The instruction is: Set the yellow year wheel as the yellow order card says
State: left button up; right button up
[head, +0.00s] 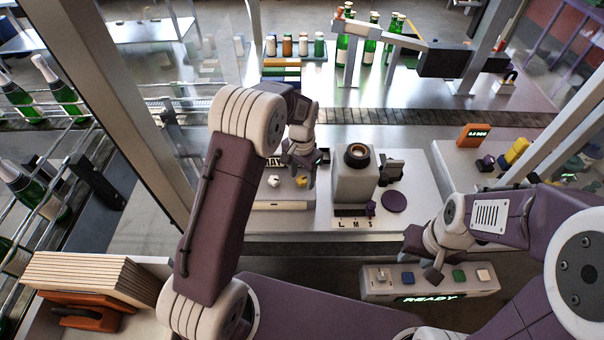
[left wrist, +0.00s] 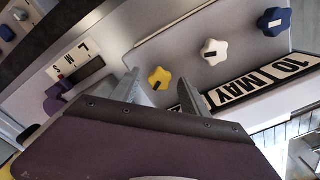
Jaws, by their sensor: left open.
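The yellow year wheel (left wrist: 159,78) is a star-shaped knob with a dark pointer mark on the grey panel. It also shows small in the head view (head: 301,182). My left gripper (left wrist: 158,86) is open, its two fingers on either side of the yellow wheel in the picture; I cannot tell whether they touch it. The date strip (left wrist: 262,82) reads 10 and MAY; its year part is mostly hidden by my gripper. I cannot make out a yellow order card. My right gripper (head: 433,272) hangs above the button box; its jaws are unclear.
A white wheel (left wrist: 213,51) and a blue wheel (left wrist: 273,21) sit beside the yellow one. The capsuling machine (head: 352,185) with an L M S scale stands right of the panel. The button box (head: 430,283) shows READY. An orange display (head: 474,134) stands at the right.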

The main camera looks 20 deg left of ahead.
pick_arm(q)
grip_shut()
dwell(0.3)
jog(key=n+p, duration=0.1)
jog(key=n, duration=0.4)
jog(key=shift+n, duration=0.4)
jog(key=n, duration=0.6)
jog(key=shift+w, duration=0.1)
dwell(0.4)
grip_release()
